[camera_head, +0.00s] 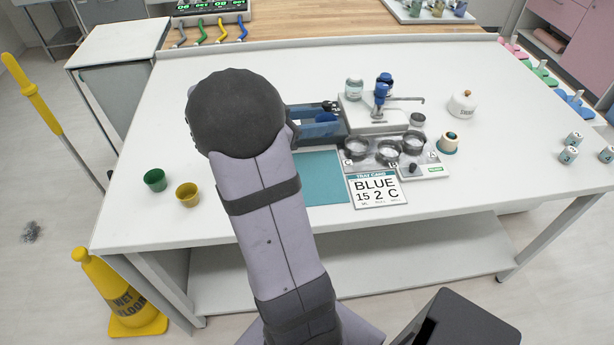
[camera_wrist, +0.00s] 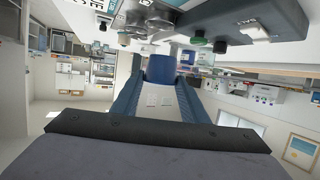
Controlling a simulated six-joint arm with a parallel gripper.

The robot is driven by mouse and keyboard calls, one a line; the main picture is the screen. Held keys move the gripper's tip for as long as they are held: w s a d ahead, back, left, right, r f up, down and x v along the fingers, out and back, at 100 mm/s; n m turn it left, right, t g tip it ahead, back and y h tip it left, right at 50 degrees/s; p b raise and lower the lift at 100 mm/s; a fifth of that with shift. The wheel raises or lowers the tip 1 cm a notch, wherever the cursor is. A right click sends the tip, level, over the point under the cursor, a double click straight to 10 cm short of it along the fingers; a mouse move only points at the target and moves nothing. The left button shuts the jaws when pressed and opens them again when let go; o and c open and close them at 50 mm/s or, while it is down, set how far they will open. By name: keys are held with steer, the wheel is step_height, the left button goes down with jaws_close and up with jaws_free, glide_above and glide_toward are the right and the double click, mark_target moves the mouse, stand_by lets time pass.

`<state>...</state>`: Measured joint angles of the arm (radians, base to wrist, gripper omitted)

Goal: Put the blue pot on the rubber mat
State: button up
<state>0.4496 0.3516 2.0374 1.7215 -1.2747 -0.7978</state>
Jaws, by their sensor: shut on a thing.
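The blue pot (camera_wrist: 160,68) is between the fingertips of my gripper (camera_wrist: 160,82) in the wrist view. The blue-sided fingers are shut on it. In the head view my gripper (camera_head: 322,121) is partly hidden behind my arm, above the back middle of the white table; I cannot make out the pot clearly there. The rubber mat appears to be the flat teal sheet (camera_head: 322,180) on the table, nearer the front than the gripper. Its left part is hidden by my arm. No object shows on its visible part.
A card reading BLUE 15 2 C (camera_head: 376,190) lies right of the mat. A stand with a blue-topped fitting (camera_head: 381,95) and several round dishes (camera_head: 387,147) is behind it. A green pot (camera_head: 155,180) and a yellow pot (camera_head: 187,194) stand at left. The table's right front is clear.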

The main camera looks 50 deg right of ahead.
steer(key=shift+s+a+r, duration=0.1)
steer(key=shift+s+r, duration=0.1)
steer(key=shift+s, duration=0.25)
steer(key=shift+f+b, duration=0.4)
steer(key=shift+f, duration=4.6)
steer(key=shift+f, duration=0.1)
steer(key=o, duration=1)
steer(key=v, duration=1.2)
steer(key=shift+w, duration=0.25)
